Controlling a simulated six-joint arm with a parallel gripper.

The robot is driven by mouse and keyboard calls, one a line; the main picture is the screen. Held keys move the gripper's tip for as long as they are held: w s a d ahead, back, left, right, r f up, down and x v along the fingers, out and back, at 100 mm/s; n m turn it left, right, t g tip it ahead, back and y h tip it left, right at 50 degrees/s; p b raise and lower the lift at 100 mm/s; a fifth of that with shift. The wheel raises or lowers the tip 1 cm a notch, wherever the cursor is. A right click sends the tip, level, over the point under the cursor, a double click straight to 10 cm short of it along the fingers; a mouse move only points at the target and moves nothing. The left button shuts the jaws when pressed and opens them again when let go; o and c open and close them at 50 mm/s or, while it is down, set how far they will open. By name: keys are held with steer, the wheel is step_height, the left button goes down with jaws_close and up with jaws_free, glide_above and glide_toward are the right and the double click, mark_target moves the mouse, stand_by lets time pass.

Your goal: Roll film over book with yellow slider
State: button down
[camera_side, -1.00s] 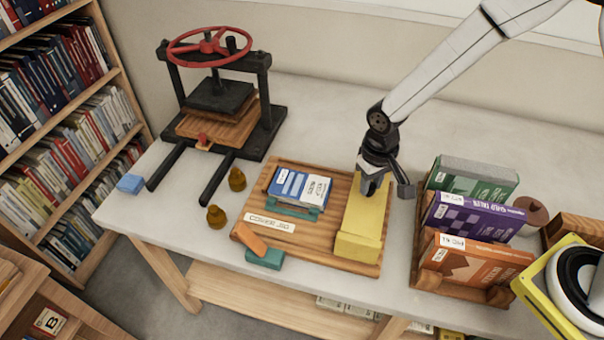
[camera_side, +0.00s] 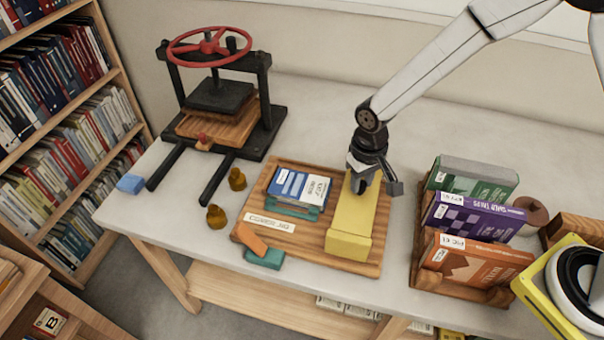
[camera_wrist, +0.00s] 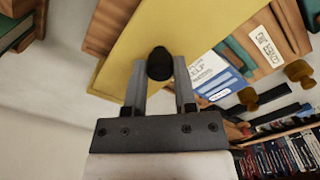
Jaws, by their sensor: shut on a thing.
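The yellow slider (camera_side: 351,226) lies across the right part of the wooden cover jig (camera_side: 285,256), just right of the book. My gripper (camera_side: 366,184) is shut on the slider's dark knob (camera_wrist: 159,64), which shows between the two fingers in the wrist view. The blue and white book (camera_side: 299,185) lies on the jig in a teal holder (camera_side: 292,210). It also shows in the wrist view (camera_wrist: 213,73), beside the slider's edge. I cannot make out the film itself.
An orange block (camera_side: 251,239) and a teal block (camera_side: 264,259) lie at the jig's front left. A black press (camera_side: 220,100) stands behind left. A rack of upright books (camera_side: 470,225) stands close on the right. Two amber knobs (camera_side: 216,217) sit left of the jig.

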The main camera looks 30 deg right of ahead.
steer(key=w+a, duration=1.4)
steer(key=a, duration=0.1)
steer(key=shift+w, duration=0.4)
steer(key=shift+r, duration=0.1)
steer(key=c, duration=0.5)
jaws_free()
steer(key=shift+w, duration=0.1)
steer(key=shift+o, duration=0.5)
step_height(320, 180, up, 8)
steer(key=shift+d, duration=0.15)
